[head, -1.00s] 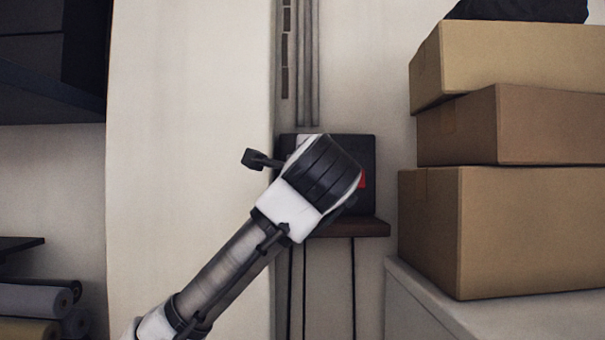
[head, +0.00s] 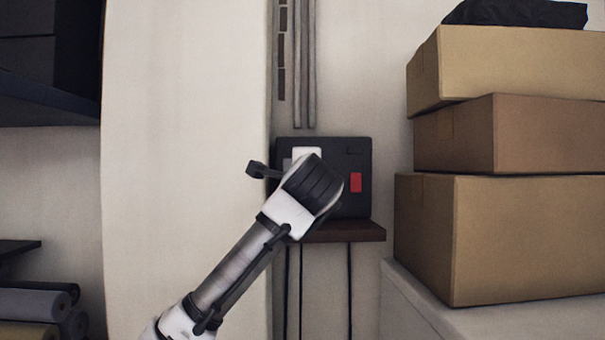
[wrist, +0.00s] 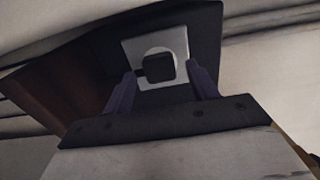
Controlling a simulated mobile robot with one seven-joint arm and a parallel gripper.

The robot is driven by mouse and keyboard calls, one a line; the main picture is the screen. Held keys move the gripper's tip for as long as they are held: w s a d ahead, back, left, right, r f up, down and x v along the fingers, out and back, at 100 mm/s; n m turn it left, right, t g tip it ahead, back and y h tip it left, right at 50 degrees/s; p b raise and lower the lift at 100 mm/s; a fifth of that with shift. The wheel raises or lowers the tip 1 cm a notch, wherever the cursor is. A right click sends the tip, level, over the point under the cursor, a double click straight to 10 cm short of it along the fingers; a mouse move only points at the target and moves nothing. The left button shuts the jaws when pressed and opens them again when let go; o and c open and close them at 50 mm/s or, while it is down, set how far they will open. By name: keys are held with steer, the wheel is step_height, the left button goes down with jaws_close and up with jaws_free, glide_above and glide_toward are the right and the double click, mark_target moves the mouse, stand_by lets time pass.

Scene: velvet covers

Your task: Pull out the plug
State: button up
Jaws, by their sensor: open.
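The plug (wrist: 159,68) is a small dark block at the round opening of a white socket plate (wrist: 134,48). The plate is on a dark box (wrist: 205,25), which is also in the head view (head: 350,148) above a brown shelf. In the wrist view my gripper (wrist: 162,70) is open, one finger on each side of the plug as seen from here. I cannot tell how far the fingertips are from the plate. In the head view my wrist hides the plug and fingers; the top of the white plate (head: 306,152) shows.
The brown shelf (head: 352,232) is under the box, with dark cables (head: 350,285) below. Stacked cardboard boxes (head: 520,240) stand at right. A pale wall or pillar (head: 180,150) is at left.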

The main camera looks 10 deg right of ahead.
steer(key=shift+w+d, duration=0.1)
steer(key=shift+w, duration=0.6)
steer(key=shift+f, duration=0.75)
steer(key=shift+c, duration=0.4)
stand_by(0.3)
steer(key=shift+r, duration=0.25)
steer(key=c, duration=1.1)
steer(key=o, duration=1.4)
steer(key=shift+c, duration=0.2)
steer(key=shift+o, duration=0.7)
steer(key=shift+f, duration=0.1)
steer(key=s+a+b, duration=0.2)
steer(key=s+b, duration=0.4)
steer(key=s, duration=0.7)
steer(key=shift+s+a, duration=0.25)
steer(key=shift+a, duration=0.1)
